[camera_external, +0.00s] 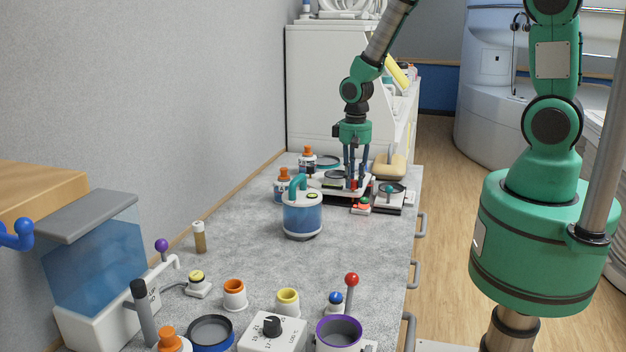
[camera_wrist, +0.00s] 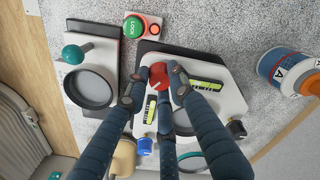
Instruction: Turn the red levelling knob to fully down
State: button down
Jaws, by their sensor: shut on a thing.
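The red levelling knob (camera_wrist: 158,75) sits on a white plate-like device (camera_wrist: 214,68) in the wrist view. It has a pale mark on its face. My gripper (camera_wrist: 165,88) is above the device with its dark fingers closed around the red knob. In the external view my gripper (camera_external: 355,180) points down over the device at the far part of the bench. The knob is mostly hidden there by the fingers. Two yellow-green level vials (camera_wrist: 207,85) lie on the device beside the knob, and a blue knob (camera_wrist: 145,146) sits near its other edge.
A green LOCK button (camera_wrist: 135,27) and a device with a teal-handled lever (camera_wrist: 77,52) stand close to the fingers.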

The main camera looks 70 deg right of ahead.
aim_at(359, 181)
jog(key=m, duration=0.7)
jog(key=shift+a, duration=0.1)
jog(key=m, duration=0.6)
jog(key=shift+m, duration=0.4)
jog(key=c, duration=1.5)
grip_release()
jog(key=shift+r, duration=0.1)
notch_tip(359, 181, up, 12)
jog(key=shift+f, duration=0.1)
